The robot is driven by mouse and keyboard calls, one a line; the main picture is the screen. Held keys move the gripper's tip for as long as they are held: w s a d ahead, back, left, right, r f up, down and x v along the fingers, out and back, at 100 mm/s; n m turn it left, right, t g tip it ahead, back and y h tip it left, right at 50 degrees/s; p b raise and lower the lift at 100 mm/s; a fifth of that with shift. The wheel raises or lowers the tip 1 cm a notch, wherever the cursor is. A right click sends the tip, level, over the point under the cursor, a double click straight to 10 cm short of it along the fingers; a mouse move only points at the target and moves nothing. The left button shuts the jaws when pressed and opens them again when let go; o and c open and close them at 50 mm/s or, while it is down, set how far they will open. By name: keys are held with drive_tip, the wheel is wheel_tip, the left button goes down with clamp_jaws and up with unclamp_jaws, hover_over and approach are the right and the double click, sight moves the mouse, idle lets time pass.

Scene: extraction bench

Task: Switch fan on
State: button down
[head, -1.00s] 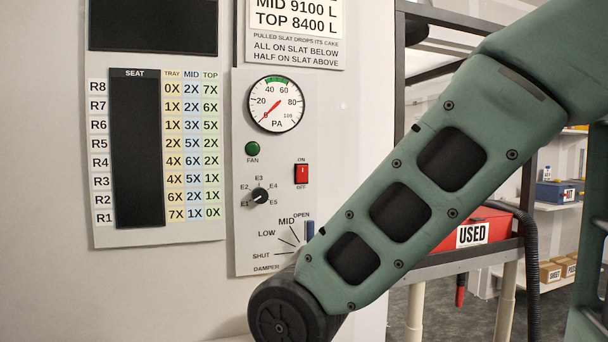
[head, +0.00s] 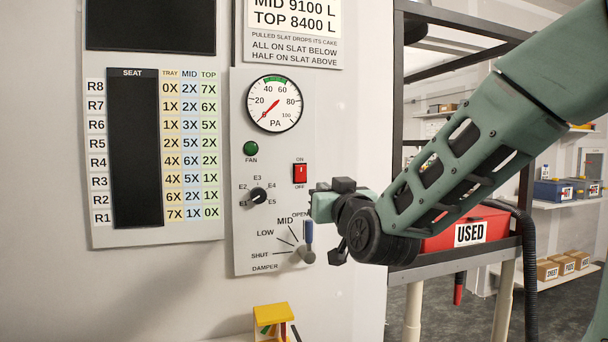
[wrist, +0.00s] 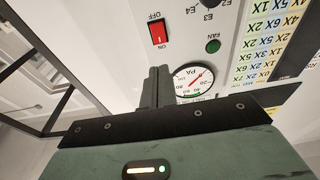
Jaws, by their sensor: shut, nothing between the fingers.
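The red fan rocker switch (head: 300,174) is on the grey control panel, with ON above it and OFF below it. It also shows in the wrist view (wrist: 158,33), just beyond the fingertips. My gripper (wrist: 158,72) is shut and empty, its fingers pointing at the panel near the switch, apart from it as far as I can tell. In the head view my gripper (head: 314,196) is just below and right of the switch. The green FAN lamp (head: 251,148) looks dark green. The PA gauge (head: 275,103) needle points near 0.
The knob (head: 258,195) marked E1 to E5 is left of and below the switch. The blue-handled damper lever (head: 309,233) stands near OPEN, close below my gripper. A yellow-topped object (head: 273,314) is below. A red USED bin (head: 467,232) sits on the right rack.

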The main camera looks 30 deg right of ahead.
drive_tip(key=p, duration=0.9)
approach(300, 170)
drive_tip(key=p+x, duration=0.3)
drive_tip(key=x, duration=0.2)
drive_tip(key=shift+w+d+r, duration=0.1)
drive_tip(key=shift+w+r, duration=0.05)
drive_tip(key=shift+w, duration=0.05)
drive_tip(key=shift+w+d+p, duration=0.2)
drive_tip(key=shift+w+p, duration=0.2)
drive_tip(key=shift+w, duration=0.3)
